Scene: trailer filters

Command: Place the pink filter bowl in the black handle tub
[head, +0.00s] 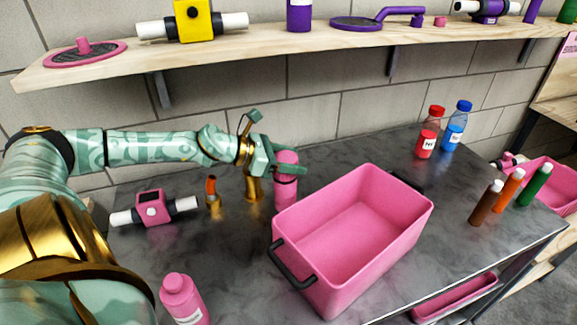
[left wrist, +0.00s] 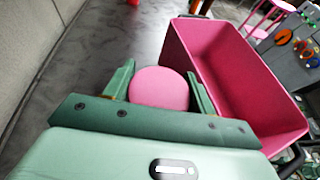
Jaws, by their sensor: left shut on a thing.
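The pink filter bowl (head: 286,190) is an upright pink cylinder just behind the back left corner of the tub. My left gripper (head: 284,170) is shut around its upper part. In the left wrist view, the round pink top of the bowl (left wrist: 160,88) sits between the two green fingers. I cannot tell whether its base touches the table. The black handle tub (head: 350,225) is an empty pink open box with a black handle at each end. In the left wrist view, the tub (left wrist: 235,75) lies right of the bowl. My right gripper is not in view.
A brass fitting (head: 254,188), an orange-topped tap piece (head: 212,192), a pink meter (head: 153,207) and a pink bottle (head: 184,300) stand left of the tub. Red (head: 429,135) and blue (head: 455,128) bottles stand behind right. A wooden shelf (head: 270,42) runs above.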

